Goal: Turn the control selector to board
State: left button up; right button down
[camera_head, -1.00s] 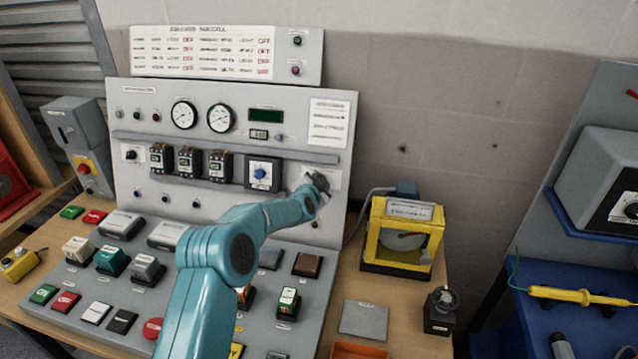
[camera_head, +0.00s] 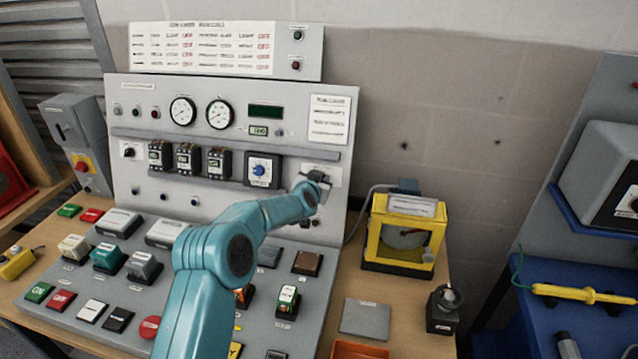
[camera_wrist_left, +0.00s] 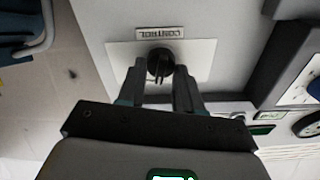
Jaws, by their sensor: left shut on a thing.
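The control selector (camera_wrist_left: 159,63) is a small round black knob on a white plate (camera_wrist_left: 200,55), under an upside-down CONTROL label (camera_wrist_left: 160,33) in the left wrist view. My left gripper (camera_wrist_left: 160,72) is shut on the knob, with one finger on each side of it. In the head view my left gripper (camera_head: 318,178) is at the right side of the upright panel (camera_head: 230,92). There the gripper hides most of the selector, and I cannot read its position marks. My right gripper is not in view.
A blue dial (camera_head: 260,170) and black breakers (camera_head: 188,158) sit left of the selector. The sloped desk (camera_head: 75,273) below carries several buttons. A yellow-framed box (camera_head: 403,235) stands to the right. Bare wall lies right of the panel.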

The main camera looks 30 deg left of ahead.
pick_arm(q)
jog(key=n+b, duration=0.1)
jog(key=n, duration=0.4)
jog(key=n+b, duration=0.1)
jog(key=n, duration=0.4)
jog(key=shift+s+a+f+n, duration=0.1)
jog(key=shift+a+f+n, duration=0.1)
jog(key=shift+n, duration=0.1)
jog(key=shift+n+y, duration=0.3)
jog(key=o, duration=0.9)
jog(key=shift+o, duration=0.6)
jog(key=shift+s+r, duration=0.25)
jog(key=b+v, duration=0.4)
jog(key=v, duration=1.2)
jog(key=shift+r+b, duration=0.3)
jog(key=shift+b, duration=0.1)
